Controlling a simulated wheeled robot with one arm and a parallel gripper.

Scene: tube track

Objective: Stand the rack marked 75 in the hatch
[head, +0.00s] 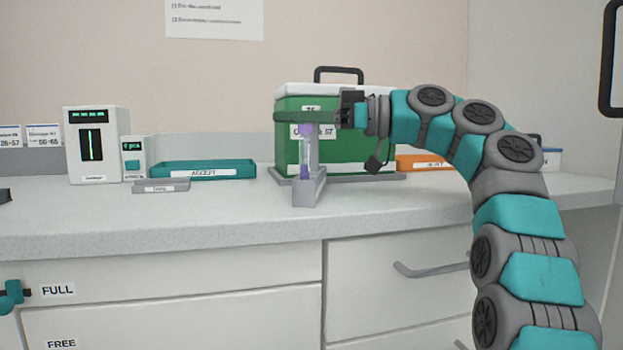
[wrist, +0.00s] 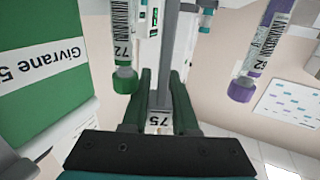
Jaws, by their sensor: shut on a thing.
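The rack marked 75 is a grey rack (head: 308,190) with an upright post and a purple-capped tube (head: 306,150), in front of the green box in the head view. My gripper (head: 290,116) is shut on its top, with dark green fingers pointing left. In the wrist view the 75 label (wrist: 159,121) and grey post (wrist: 166,60) show between the fingers of my gripper (wrist: 163,85). A green-capped tube (wrist: 124,45) and a purple-capped tube (wrist: 260,50) hang either side. I cannot tell whether the rack's base touches the counter. I cannot make out the hatch.
A green box (head: 360,150) with a white lid and black handle stands close behind the rack. A teal ACCEPT tray (head: 215,170), a small grey block (head: 160,186) and a white device (head: 93,145) stand left. An orange tray (head: 420,163) is right. The front counter (head: 150,225) is clear.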

